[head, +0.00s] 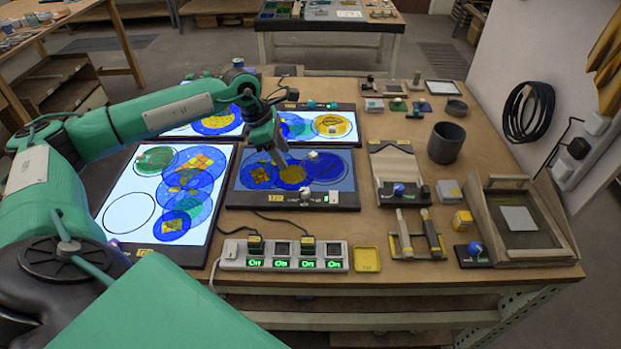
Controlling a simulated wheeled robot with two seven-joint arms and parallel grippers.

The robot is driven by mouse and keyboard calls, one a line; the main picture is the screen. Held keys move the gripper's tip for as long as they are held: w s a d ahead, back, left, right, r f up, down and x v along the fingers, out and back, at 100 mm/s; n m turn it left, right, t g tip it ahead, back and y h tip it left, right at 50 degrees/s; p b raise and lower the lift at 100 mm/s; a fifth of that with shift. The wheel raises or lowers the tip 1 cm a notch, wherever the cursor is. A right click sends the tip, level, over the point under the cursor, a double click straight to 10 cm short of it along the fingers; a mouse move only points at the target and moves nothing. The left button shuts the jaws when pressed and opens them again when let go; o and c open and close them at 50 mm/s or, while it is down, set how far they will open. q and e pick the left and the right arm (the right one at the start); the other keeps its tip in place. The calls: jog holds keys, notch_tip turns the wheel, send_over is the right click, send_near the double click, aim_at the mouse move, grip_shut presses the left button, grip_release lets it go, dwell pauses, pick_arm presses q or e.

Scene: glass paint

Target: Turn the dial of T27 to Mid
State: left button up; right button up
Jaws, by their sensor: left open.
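Several flat light panels lie on the wooden table. The middle panel (240,186) is dimmer blue, with overlapping blue and yellow glass discs on it. Its front edge has a small yellow label (272,197), a pale round-topped knob (305,196) and a small white switch-like part (333,197). The label print is too small to read surely, so I cannot tell which panel is T27 or where its dial points. My left gripper (281,160) is open above the middle panel, pointing down, behind and left of the knob. My right gripper is out of view.
A large bright panel (127,185) lies at left, others behind. A power strip (236,262) with lit green displays and a yellow tray (367,259) are in front. At right stand a dark cup (446,143), blue-knobbed devices and a framed box (553,258).

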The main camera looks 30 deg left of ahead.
aim_at(304, 190)
pick_arm(q)
jog(key=p+x, duration=0.4)
jog(key=x, duration=0.8)
jog(key=shift+s+d+f, duration=0.1)
jog(key=shift+d+f, duration=0.1)
jog(key=shift+d, duration=0.05)
jog(key=shift+f, duration=0.25)
jog(key=shift+d+f, duration=0.1)
jog(key=shift+f, duration=0.05)
jog(key=shift+c, duration=0.2)
jog(key=c, duration=0.7)
jog(key=shift+c, duration=1.2)
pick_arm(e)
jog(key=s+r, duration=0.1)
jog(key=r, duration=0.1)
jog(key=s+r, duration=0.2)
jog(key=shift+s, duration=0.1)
